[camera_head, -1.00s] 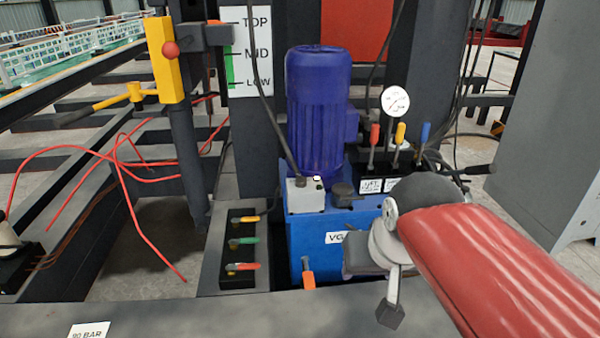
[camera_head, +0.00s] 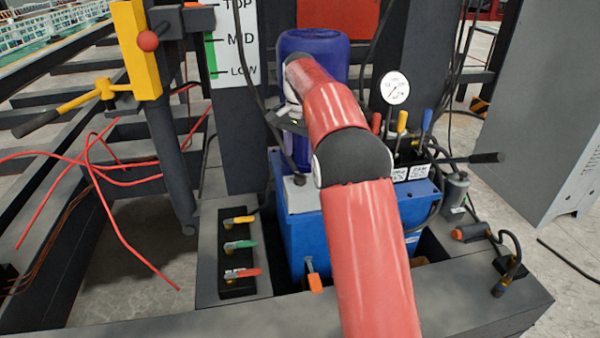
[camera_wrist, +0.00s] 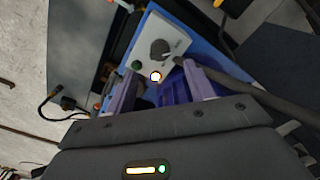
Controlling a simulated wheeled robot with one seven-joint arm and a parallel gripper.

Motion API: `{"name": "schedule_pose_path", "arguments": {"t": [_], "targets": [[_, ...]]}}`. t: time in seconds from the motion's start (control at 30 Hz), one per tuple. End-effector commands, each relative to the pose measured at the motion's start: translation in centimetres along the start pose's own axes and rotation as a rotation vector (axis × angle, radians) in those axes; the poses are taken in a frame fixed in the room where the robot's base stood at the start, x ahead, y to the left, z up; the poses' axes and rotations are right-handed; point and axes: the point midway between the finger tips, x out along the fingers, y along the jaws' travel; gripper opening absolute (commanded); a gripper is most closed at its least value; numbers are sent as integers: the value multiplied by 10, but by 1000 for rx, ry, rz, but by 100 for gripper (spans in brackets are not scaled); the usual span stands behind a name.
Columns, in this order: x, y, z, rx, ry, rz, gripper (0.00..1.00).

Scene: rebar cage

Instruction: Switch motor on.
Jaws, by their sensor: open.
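The blue motor (camera_head: 300,48) stands on the blue power unit tank (camera_head: 300,250) in the head view, partly hidden by my red arm. A light grey switch box (camera_head: 299,196) sits at the tank's front left corner. In the wrist view the box's panel (camera_wrist: 146,45) carries a dark rotary knob (camera_wrist: 160,50), a green button (camera_wrist: 138,66) and a small bright round light (camera_wrist: 155,76). My gripper (camera_wrist: 151,84) is open in the wrist view, its two fingers apart and pointing at the panel's lower part. The fingers look empty; I cannot tell whether they touch the panel.
A dark cable (camera_wrist: 240,90) runs close to the right finger. Red, yellow and blue levers (camera_head: 401,122) and a gauge (camera_head: 395,88) stand right of my arm. A valve block (camera_head: 238,255) with coloured handles lies left of the tank.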

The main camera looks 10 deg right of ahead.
Motion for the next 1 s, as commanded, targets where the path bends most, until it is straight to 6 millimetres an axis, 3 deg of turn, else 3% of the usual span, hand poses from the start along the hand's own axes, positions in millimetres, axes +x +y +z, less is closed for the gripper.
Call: {"name": "schedule_pose_path", "arguments": {"t": [0.3,0.5,0.87,1.0], "targets": [[49,0,0,0,-2,3,54],[71,0,0,-1,-1,2,54],[75,0,0,-1,0,0,53],[75,0,0,-1,0,0,34]]}}
